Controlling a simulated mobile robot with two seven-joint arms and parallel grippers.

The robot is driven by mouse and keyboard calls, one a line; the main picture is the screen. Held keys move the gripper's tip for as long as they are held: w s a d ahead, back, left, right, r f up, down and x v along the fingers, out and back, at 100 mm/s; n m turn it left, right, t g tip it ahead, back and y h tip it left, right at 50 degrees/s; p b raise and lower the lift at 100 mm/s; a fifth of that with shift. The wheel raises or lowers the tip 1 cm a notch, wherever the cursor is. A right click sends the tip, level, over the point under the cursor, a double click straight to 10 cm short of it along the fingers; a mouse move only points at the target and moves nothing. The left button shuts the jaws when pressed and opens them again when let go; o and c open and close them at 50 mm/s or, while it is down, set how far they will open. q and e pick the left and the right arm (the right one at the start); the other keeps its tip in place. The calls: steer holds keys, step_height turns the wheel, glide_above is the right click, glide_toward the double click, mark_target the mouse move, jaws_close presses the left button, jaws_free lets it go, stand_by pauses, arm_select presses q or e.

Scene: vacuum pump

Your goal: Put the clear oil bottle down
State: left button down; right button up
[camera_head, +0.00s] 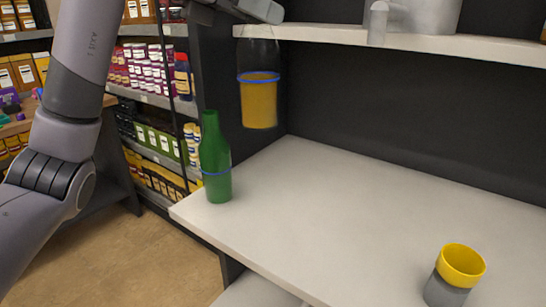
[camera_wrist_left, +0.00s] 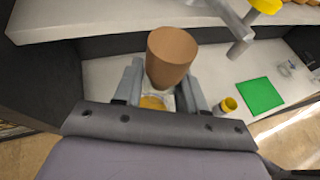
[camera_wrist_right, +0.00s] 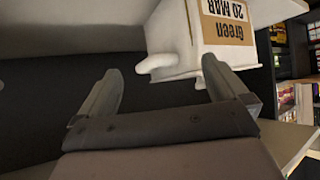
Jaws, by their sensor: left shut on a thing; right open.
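The clear oil bottle (camera_head: 259,100) hangs upright in the air, with amber oil inside and a blue band at the oil level. It shows against the dark wall, with its bottom above the counter's back left corner in the picture. My left gripper (camera_head: 262,10) is shut on its upper part, at the top edge of the head view. In the left wrist view, a brown stopper (camera_wrist_left: 172,55) stands between the fingers and hides most of the bottle. My right gripper (camera_wrist_right: 165,95) is open and empty below a white container. It is not seen in the head view.
The white counter (camera_head: 330,210) is mostly bare. A green bottle (camera_head: 215,160) stands at its left edge, and a yellow-and-grey cup (camera_head: 455,275) at the front right. A white shelf (camera_head: 470,45) runs above. A green mat (camera_wrist_left: 260,95) and the labelled white container (camera_wrist_right: 190,40) also show.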

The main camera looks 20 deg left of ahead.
arm_select(q)
steer(key=shift+d+f, duration=0.1)
step_height(320, 180, down, 20)
steer(key=b, duration=0.1)
steer(key=shift+r, duration=0.2)
stand_by(0.3)
steer(key=shift+f, duration=0.1)
steer(key=c, duration=1.1)
jaws_free()
steer(key=shift+f, duration=0.15)
steer(key=o, duration=0.5)
steer(key=shift+c, duration=0.2)
